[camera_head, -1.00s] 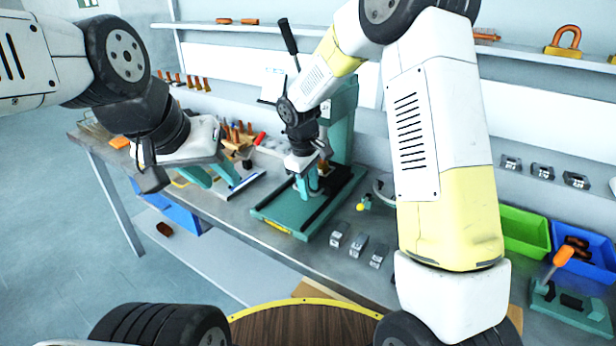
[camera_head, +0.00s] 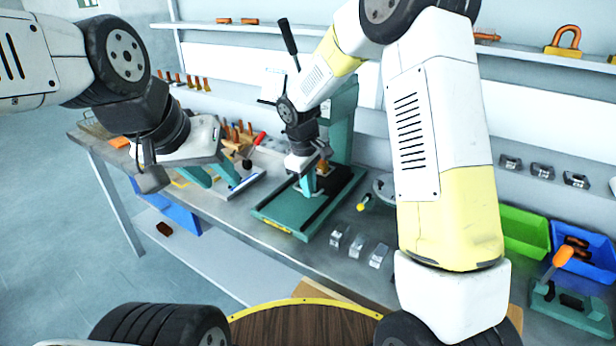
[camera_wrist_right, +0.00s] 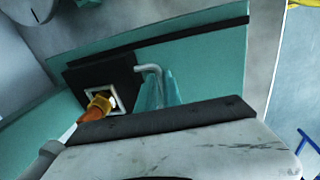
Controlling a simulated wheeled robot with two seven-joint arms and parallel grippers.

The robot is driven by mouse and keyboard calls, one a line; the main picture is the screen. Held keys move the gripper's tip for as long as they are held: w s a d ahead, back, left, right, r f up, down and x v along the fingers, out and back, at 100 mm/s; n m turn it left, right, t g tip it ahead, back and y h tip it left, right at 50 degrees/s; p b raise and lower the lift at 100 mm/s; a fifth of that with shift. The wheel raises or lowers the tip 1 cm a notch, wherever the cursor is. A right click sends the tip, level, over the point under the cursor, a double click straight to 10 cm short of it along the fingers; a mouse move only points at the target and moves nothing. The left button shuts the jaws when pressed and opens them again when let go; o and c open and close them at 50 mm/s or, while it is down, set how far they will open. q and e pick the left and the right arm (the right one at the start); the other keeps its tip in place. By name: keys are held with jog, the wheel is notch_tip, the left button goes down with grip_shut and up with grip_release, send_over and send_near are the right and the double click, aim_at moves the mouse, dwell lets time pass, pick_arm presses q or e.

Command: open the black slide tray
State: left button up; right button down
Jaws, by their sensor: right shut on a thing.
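The black slide tray (camera_wrist_right: 97,75) is a dark block on the teal press base, with a pale square frame and an orange-and-white piece on it in the right wrist view. A grey bent handle (camera_wrist_right: 150,69) sticks out from its side. My right gripper (camera_wrist_right: 160,88) is shut on this handle, its teal fingers close together. In the head view my right gripper (camera_head: 307,186) reaches down over the press base (camera_head: 288,212); the tray is mostly hidden behind it. My left gripper (camera_head: 208,178) hangs above the left part of the bench, its teal fingers apart and apparently empty.
The press column (camera_head: 341,120) and its black lever (camera_head: 288,38) rise behind my right gripper. Several metal blocks (camera_head: 357,245) stand to the right on the bench. Green (camera_head: 524,232) and blue (camera_head: 583,240) bins are at the far right. Orange-handled tools stand behind the left gripper.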

dwell(0.8)
jog(key=s+a, duration=0.2)
jog(key=s, duration=0.2)
jog(key=s+a, duration=0.3)
jog(key=s, duration=0.1)
jog(key=s+a, duration=0.3)
jog(key=s, duration=0.1)
jog(key=shift+s+a, duration=0.15)
jog(key=c, duration=1.5)
grip_release()
jog(key=r, duration=0.5)
jog(key=s+r, duration=0.1)
jog(key=r, duration=0.1)
jog(key=shift+a+r, duration=0.35)
